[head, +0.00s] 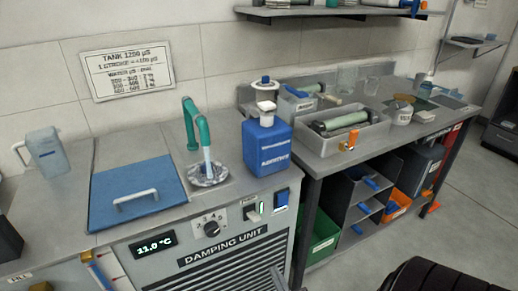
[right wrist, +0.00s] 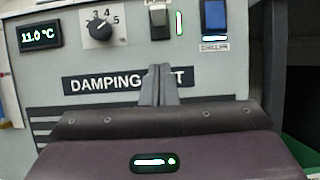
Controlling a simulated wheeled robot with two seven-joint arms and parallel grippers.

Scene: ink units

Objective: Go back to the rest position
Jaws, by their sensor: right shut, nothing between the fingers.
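My right gripper (right wrist: 159,72) shows in the right wrist view with its two grey fingers shut together and nothing between them. It is in front of the damping unit (right wrist: 52,92), and its fingers cover part of the name label (right wrist: 105,81). My left gripper is not in view in either picture.
The unit's top bears a blue lid (head: 140,188), a green tap (head: 197,125) and a blue canister (head: 266,148). A clear jug (head: 47,152) stands at left. Open floor (head: 462,205) lies at right.

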